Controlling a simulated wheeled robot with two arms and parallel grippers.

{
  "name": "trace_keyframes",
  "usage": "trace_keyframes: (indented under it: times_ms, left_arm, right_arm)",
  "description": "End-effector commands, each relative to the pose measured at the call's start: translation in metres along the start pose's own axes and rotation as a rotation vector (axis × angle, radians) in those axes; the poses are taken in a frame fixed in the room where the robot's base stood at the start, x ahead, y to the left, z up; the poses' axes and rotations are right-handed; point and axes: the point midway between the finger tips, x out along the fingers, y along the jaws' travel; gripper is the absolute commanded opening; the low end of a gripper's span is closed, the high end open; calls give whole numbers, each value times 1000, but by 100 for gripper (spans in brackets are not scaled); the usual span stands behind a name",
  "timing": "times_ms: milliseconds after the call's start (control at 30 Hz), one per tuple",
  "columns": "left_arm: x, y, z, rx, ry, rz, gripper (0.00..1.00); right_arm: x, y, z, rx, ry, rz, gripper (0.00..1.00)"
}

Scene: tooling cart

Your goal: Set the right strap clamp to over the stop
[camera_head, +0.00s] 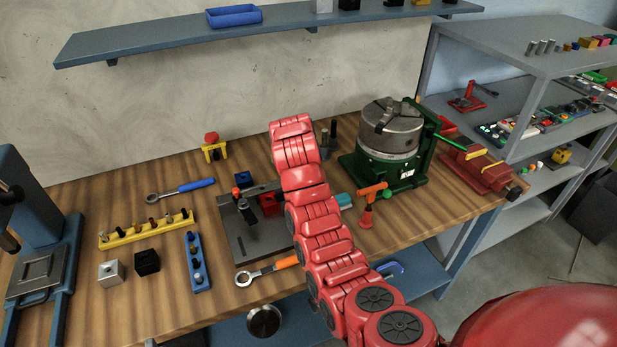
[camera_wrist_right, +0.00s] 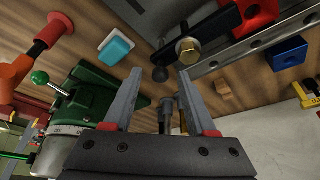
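The right strap clamp shows in the right wrist view as a black strap (camera_wrist_right: 212,33) with a brass nut (camera_wrist_right: 189,51), on the grey fixture plate (camera_wrist_right: 240,52). A red block (camera_wrist_right: 262,12) is beside the strap; I cannot tell which part is the stop. My right gripper (camera_wrist_right: 160,77) is open and empty. A small black knob (camera_wrist_right: 160,74) appears between its fingertips, near the nut; I see no contact. In the head view the fixture plate (camera_head: 251,243) is partly covered by my red right arm, which hides the right clamp and right gripper. My left gripper is not in view.
A green rotary table with a chuck (camera_head: 390,130) and an orange-handled tool (camera_head: 369,204) stand right of the arm. A teal block (camera_head: 344,201) is close by. A ring wrench (camera_head: 262,272) lies before the plate. A blue rack (camera_head: 195,262) stands left.

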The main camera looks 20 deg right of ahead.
Motion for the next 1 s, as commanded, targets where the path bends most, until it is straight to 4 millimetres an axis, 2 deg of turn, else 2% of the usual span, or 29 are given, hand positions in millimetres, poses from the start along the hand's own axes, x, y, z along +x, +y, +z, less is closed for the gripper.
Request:
trace_keyframes:
  times_ms: [200,367,667,1000]
  left_arm:
    - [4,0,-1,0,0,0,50]
    - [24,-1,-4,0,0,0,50]
    - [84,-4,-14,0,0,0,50]
    - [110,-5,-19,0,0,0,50]
  right_arm:
    - [-3,0,0,-1,0,0,57]
    - [-18,1,-3,-1,-1,2,57]
    - [-72,0,-5,2,-1,-4,57]
    - [-116,0,-2,1,-2,-1,57]
